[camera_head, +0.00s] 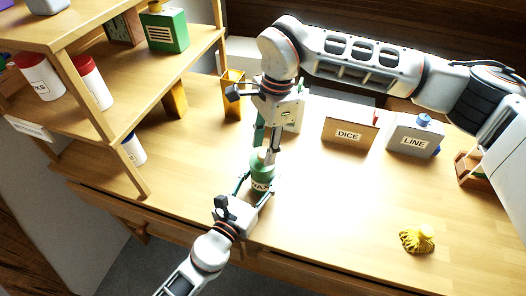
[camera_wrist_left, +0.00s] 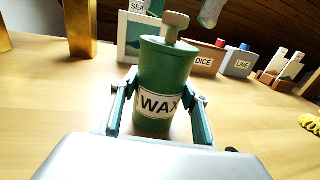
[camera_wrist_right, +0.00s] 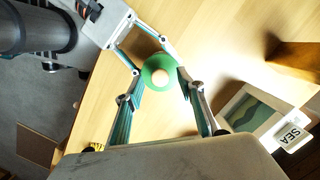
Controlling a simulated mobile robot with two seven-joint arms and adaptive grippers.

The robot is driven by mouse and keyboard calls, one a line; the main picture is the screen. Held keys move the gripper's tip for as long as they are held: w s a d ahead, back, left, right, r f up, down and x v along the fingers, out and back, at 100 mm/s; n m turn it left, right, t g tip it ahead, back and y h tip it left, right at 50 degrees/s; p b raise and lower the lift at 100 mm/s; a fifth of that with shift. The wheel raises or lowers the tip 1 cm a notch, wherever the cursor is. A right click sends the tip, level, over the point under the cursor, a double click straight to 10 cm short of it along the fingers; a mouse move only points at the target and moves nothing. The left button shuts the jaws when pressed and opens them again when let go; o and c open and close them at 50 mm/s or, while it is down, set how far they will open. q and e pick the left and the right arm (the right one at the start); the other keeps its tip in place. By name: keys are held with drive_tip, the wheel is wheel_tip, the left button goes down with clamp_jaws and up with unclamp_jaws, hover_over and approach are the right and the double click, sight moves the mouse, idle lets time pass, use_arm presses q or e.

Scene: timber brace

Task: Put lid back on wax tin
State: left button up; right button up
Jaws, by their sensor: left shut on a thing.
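The green wax tin (camera_head: 262,178) stands upright on the bench, its WAX label also facing the left wrist view (camera_wrist_left: 158,105). A green lid with a pale knob (camera_wrist_left: 175,25) sits on the tin's top; no clear gap shows under it. My left gripper (camera_head: 256,187) is shut on the tin's body, one finger on each side. My right gripper (camera_head: 268,150) hangs above the tin, pointing down. In the right wrist view its fingers stand apart on either side of the lid and knob (camera_wrist_right: 158,75), with space around the knob, so it is open.
Behind the tin stand a DICE box (camera_head: 349,132), a grey LINE box (camera_head: 414,137) and a framed SEA picture (camera_wrist_left: 136,38). A wooden shelf (camera_head: 130,90) rises on the left. A yellow ribbed object (camera_head: 416,241) lies at front right. The bench centre-right is clear.

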wheel_tip(320, 180, up, 10)
drive_tip(key=d, duration=0.1)
drive_tip(key=shift+w+d+f, duration=0.15)
drive_tip(key=shift+w+f, duration=0.1)
drive_tip(key=shift+w, duration=0.05)
use_arm(q)
drive_tip(key=o, duration=1.7)
drive_tip(key=v, duration=1.2)
drive_tip(key=shift+s+a+f, duration=0.1)
use_arm(e)
drive_tip(key=shift+s, duration=0.1)
